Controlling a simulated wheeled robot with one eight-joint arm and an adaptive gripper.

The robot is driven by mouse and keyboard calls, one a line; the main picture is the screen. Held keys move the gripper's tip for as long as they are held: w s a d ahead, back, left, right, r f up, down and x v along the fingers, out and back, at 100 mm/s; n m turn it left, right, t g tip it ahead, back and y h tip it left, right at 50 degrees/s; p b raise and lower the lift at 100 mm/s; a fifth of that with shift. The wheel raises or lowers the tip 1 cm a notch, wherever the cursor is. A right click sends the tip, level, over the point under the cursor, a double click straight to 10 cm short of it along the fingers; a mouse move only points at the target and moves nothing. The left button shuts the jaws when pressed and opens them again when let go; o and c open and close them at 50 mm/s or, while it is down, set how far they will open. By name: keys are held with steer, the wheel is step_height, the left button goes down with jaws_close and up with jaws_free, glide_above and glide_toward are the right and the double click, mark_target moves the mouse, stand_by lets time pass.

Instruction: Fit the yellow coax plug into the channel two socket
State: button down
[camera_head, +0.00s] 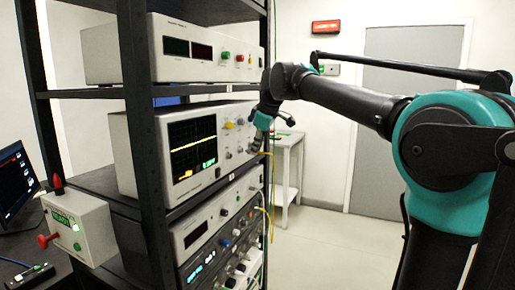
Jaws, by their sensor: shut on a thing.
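My gripper (253,146) is at the right end of the oscilloscope (150,150) front panel, with the jaws closed. A thin yellow cable (271,185) leads down from just beside the jaws. The yellow coax plug at its end is hidden by the jaws. The channel two socket cannot be made out, as the gripper and arm cover that part of the panel. Whether the plug touches the panel cannot be told from this view.
The oscilloscope stands in a black rack with an upright post (145,140) in front. Another instrument (175,50) is above and more instruments (215,222) are below. A white side table (288,140) stands behind. The floor (330,240) right of the rack is clear.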

steer(key=shift+w+a, duration=0.2)
steer(key=shift+a, duration=0.35)
steer(key=shift+w+a, duration=0.2)
steer(key=shift+a, duration=0.35)
steer(key=c, duration=1.5)
jaws_free()
steer(key=shift+o, duration=0.2)
steer(key=shift+r, duration=0.1)
steer(key=v, duration=1.2)
steer(key=shift+s, duration=0.1)
